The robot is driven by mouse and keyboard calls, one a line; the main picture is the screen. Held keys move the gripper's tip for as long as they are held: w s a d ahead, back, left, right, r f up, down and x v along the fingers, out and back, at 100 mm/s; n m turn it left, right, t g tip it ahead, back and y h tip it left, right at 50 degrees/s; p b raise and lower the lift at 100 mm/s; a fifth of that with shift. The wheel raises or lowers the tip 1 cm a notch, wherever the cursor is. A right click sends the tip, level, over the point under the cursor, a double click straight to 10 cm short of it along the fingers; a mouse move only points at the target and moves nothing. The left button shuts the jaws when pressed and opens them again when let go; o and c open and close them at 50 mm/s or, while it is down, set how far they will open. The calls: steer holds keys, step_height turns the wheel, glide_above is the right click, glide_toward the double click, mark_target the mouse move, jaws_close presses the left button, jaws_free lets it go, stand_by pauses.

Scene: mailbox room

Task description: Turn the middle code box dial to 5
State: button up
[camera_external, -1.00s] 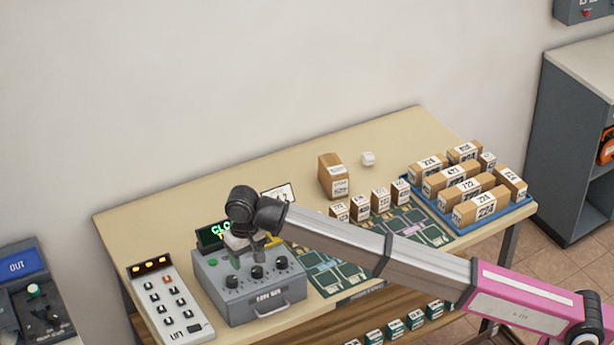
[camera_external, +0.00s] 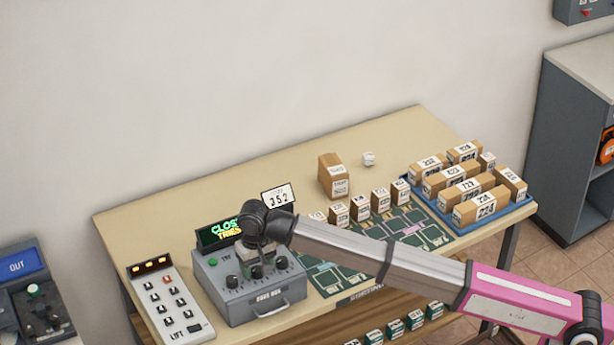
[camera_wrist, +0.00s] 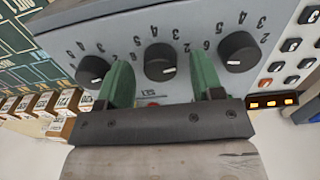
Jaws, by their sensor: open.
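The grey code box (camera_external: 255,297) stands at the front left of the table with three black dials in a row. The middle dial (camera_external: 257,272) shows between the other two, and also in the wrist view (camera_wrist: 160,62), with a white mark near its lower edge. I cannot tell which number it points to. My gripper (camera_wrist: 160,66) is open. Its green fingers appear on either side of the middle dial, apart from it. In the external view, my gripper (camera_external: 257,258) is over the box, partly hiding its top.
The outer dials (camera_wrist: 95,70) (camera_wrist: 238,52) are close beside my fingers. Boxes and a blue tray (camera_external: 490,228) are to the right.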

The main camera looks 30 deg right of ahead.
steer(key=shift+f, duration=0.35)
steer(key=c, duration=0.9)
steer(key=shift+c, duration=0.2)
